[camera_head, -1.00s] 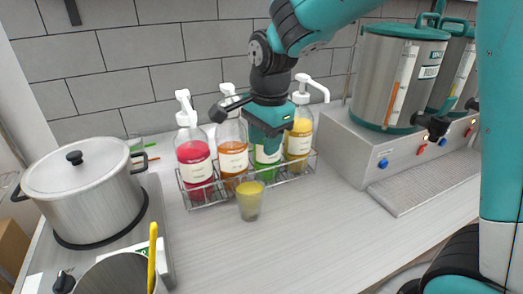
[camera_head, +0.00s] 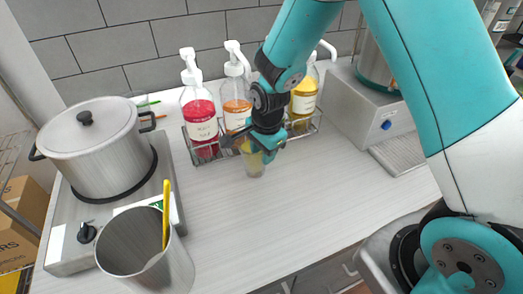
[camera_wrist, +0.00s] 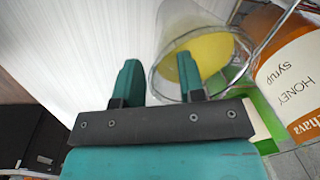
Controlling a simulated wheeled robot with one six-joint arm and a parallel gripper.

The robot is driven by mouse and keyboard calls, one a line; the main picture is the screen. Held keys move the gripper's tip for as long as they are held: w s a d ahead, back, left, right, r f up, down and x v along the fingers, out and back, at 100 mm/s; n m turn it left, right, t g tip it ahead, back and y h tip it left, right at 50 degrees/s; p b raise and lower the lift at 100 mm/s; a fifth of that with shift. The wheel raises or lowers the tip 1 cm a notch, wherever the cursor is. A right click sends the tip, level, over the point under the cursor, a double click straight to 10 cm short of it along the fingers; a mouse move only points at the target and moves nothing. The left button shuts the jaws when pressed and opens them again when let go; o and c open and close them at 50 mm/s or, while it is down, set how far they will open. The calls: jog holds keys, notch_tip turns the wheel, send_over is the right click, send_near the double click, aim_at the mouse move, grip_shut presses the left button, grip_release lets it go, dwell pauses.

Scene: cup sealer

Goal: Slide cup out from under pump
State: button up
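The clear cup (camera_head: 254,168) with yellow liquid stands upright on the counter, just in front of the bottle rack. In the wrist view the cup (camera_wrist: 222,52) shows its round rim and yellow contents. My gripper (camera_wrist: 158,68) is open at the rim. Its right finger overlaps the cup's opening and its left finger is outside; I cannot tell whether either touches. In the head view my gripper (camera_head: 256,147) covers the cup's upper part. The orange honey syrup bottle with a white pump (camera_head: 237,95) stands behind the cup; its label also shows in the wrist view (camera_wrist: 285,75).
The wire rack (camera_head: 207,150) also holds a red bottle (camera_head: 199,115) and a yellow bottle (camera_head: 303,95). A lidded pot (camera_head: 95,155) and a metal pitcher (camera_head: 145,250) are at left. A metal dispenser base (camera_head: 358,110) is at right. The counter in front is clear.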

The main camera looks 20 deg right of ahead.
jog(key=shift+f, duration=0.5)
grip_shut()
